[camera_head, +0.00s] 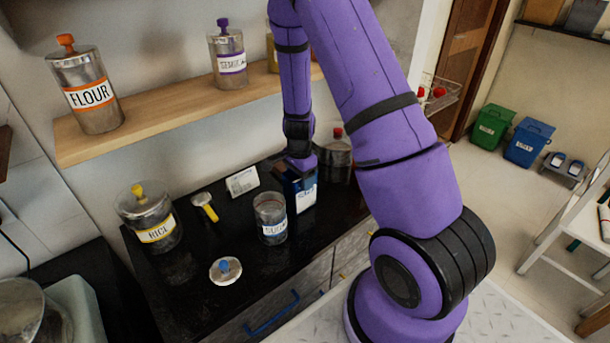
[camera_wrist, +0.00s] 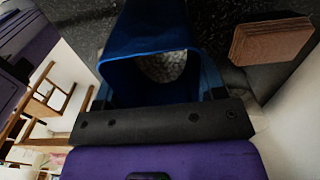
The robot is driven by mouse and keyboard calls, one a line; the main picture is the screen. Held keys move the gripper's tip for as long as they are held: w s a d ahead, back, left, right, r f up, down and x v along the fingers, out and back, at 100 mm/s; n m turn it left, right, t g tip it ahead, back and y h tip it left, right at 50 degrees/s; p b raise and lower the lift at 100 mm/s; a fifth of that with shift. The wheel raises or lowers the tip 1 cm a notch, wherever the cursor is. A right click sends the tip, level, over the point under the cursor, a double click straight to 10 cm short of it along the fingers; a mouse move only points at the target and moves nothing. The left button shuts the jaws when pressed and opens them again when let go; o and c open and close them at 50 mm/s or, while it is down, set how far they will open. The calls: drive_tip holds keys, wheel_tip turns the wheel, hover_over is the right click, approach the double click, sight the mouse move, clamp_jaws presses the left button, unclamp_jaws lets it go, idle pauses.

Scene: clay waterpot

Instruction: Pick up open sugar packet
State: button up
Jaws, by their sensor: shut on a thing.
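The open sugar packet (camera_head: 307,197) is blue with a white label, at the back right of the dark counter, beside the glass sugar jar. In the wrist view, the packet (camera_wrist: 122,75) fills the middle, its open mouth towards the camera and pale grains inside. My gripper (camera_head: 300,170) comes down on it from above and is shut on its upper part. In the wrist view, the dark base of my gripper (camera_wrist: 160,122) is close against the packet. My arm hides part of the packet's surroundings. I cannot tell whether its bottom touches the counter.
The open sugar jar (camera_head: 271,228) stands just left of the packet. A lid with a blue knob (camera_head: 225,270), a yellow-handled scoop (camera_head: 206,208), a white card (camera_head: 242,181) and a rice jar (camera_head: 152,222) are further left. A red-knobbed jar (camera_head: 338,152) is behind right. A wooden shelf (camera_head: 165,120) hangs above.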

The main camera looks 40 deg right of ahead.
drive_tip(key=o, duration=1)
drive_tip(key=shift+f, duration=0.1)
drive_tip(key=o, duration=0.4)
